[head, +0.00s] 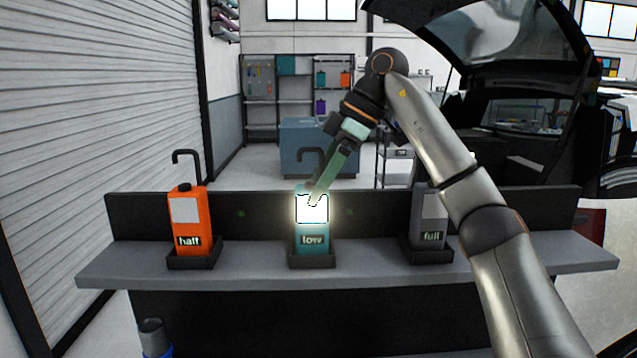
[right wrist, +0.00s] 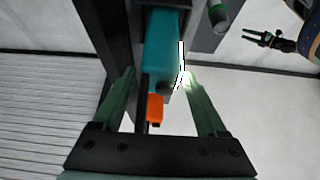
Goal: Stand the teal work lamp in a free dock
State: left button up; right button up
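The teal work lamp (head: 312,240), labelled "low", stands upright in the middle dock (head: 312,263) on the grey shelf. Its front panel glows white and a dark hook rises from its top. My right gripper (head: 314,198) reaches down to the lamp's upper part. In the right wrist view my right gripper (right wrist: 160,98) has its green fingers apart, with the teal lamp (right wrist: 163,45) showing in the gap; I cannot tell whether they touch it. My left gripper (right wrist: 255,40) is small at the upper right of that view, its fingers apart and empty.
An orange lamp (head: 187,220) labelled "half" stands in the left dock (head: 194,262). A grey lamp (head: 431,228) labelled "full" stands in the right dock (head: 424,254), partly behind my right arm. The shelf (head: 250,266) is bare between the docks. A low back panel (head: 245,215) runs behind.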

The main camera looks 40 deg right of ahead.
jog(key=shift+o, duration=0.7)
jog(key=shift+r, duration=0.15)
jog(key=shift+s+d+r, duration=0.1)
jog(key=shift+r, duration=0.15)
jog(key=v, duration=1.1)
jog(key=shift+s+r, duration=0.1)
jog(key=shift+r, duration=0.05)
jog(key=shift+c, duration=0.2)
dwell(1.8)
